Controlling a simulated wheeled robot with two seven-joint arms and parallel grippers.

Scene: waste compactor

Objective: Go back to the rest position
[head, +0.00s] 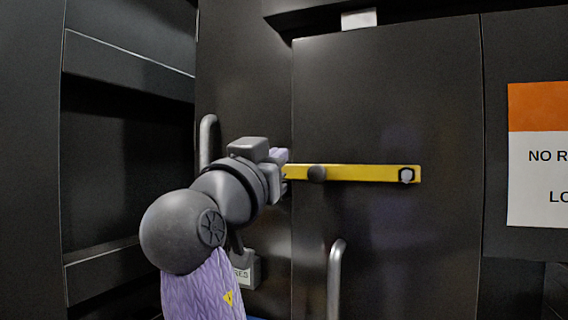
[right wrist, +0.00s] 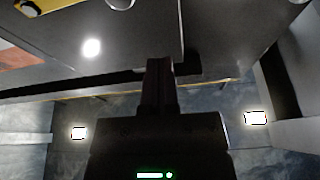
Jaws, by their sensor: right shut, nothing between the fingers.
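My right gripper (head: 281,165) is in the middle of the head view, its arm coming up from below. It is shut and holds nothing. Its fingertips are at the left end of a yellow latch bar (head: 365,173), which lies level across the dark compactor door (head: 430,90). I cannot tell whether they touch it. In the right wrist view the shut fingers (right wrist: 159,68) point up at a dark surface, and part of the yellow bar (right wrist: 45,5) shows at the top left. My left gripper is not in view.
A grey handle (head: 208,142) stands behind my right wrist, and another handle (head: 335,280) is on the door below the bar. A small labelled box (head: 246,270) hangs beside my forearm. An orange and white sign (head: 537,165) is at the right. An open dark recess (head: 125,165) is at the left.

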